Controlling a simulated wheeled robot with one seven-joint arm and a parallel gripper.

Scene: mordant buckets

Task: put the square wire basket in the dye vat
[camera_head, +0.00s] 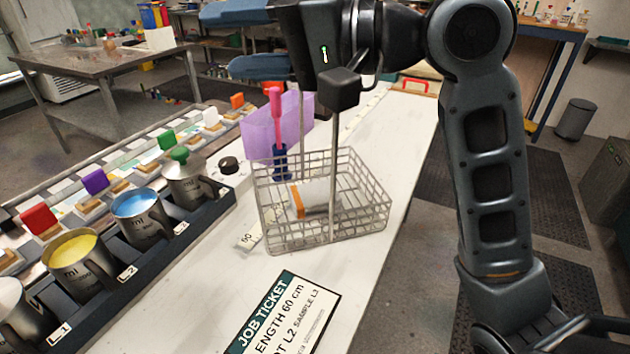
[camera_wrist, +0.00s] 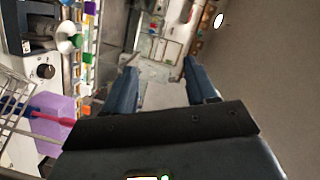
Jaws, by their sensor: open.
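The square wire basket (camera_head: 375,207) stands on the white bench with a white bundle with an orange band (camera_head: 318,197) inside its outline. Thin uprights rise from it, and a dark block (camera_head: 338,90) shows at the top of one. Part of the basket also shows at the left edge of the wrist view (camera_wrist: 12,105). My gripper (camera_head: 218,40) is above and beyond the basket, its two blue fingers apart and pointing left; in the wrist view the space between the fingers (camera_wrist: 160,68) is empty. I cannot identify the dye vat for certain.
A black rack (camera_head: 105,295) at left holds metal jugs: yellow (camera_head: 75,248), blue (camera_head: 133,204), and one with a green knob (camera_head: 184,172). A purple translucent bin (camera_head: 262,135) and a pink-and-blue tool (camera_head: 277,120) stand behind the basket. A job ticket (camera_head: 285,315) lies in front.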

